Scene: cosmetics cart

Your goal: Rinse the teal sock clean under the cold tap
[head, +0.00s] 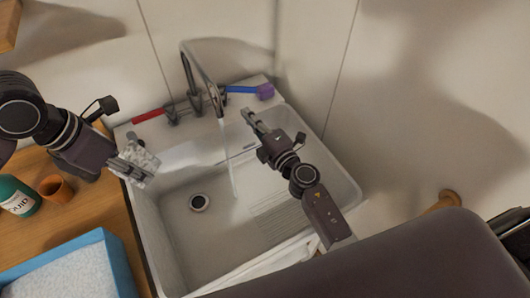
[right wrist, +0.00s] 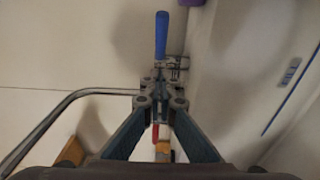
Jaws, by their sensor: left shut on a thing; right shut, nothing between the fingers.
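My left gripper (head: 143,163) is shut on a pale, lumpy, whitish-grey thing (head: 136,172) at the sink's left rim. No teal shows on it, so I cannot tell whether it is the sock. The curved metal tap (head: 187,68) stands at the back of the white sink (head: 346,188), and a thin stream of water (head: 230,160) falls from it. The blue cold handle (head: 240,89) points right; it also shows in the right wrist view (right wrist: 161,35). My right gripper (head: 249,115) is shut and empty, in front of the blue handle, right of the stream.
A red handle (head: 148,115) is left of the tap, and a purple thing (head: 265,91) is at the blue handle's end. A teal bottle (head: 14,196), an orange cup (head: 57,188) and a blue box (head: 112,262) with white contents stand on the wooden counter. The basin around the drain (head: 199,203) is clear.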

